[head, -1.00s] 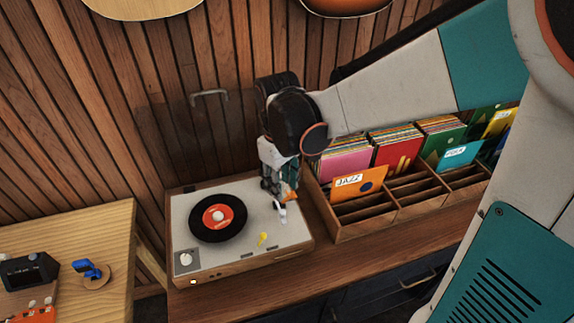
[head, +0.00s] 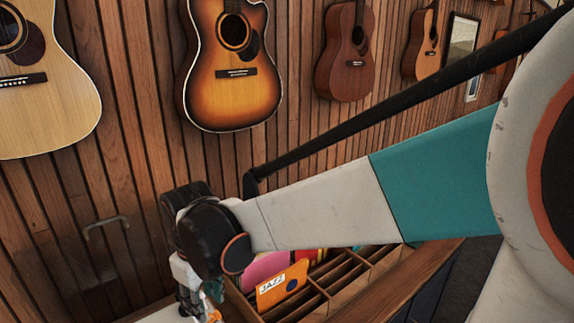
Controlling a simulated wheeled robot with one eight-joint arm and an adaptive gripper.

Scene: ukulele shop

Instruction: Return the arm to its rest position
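My arm reaches in from the right side of the head view, across the wooden record crate. Its wrist is at the left of centre, and my gripper (head: 205,303) hangs below it at the bottom edge of the picture. The gripper is small and partly cut off, so I cannot tell whether its fingers are open or shut. It is above or beside a pale surface at the bottom edge, of which only a sliver shows.
A wooden record crate (head: 343,285) with an orange jazz divider (head: 281,286) stands just right of my gripper. Several guitars, including a sunburst one (head: 232,95), hang on the slatted wood wall (head: 135,120) behind. A metal handle (head: 106,224) is on the wall at left.

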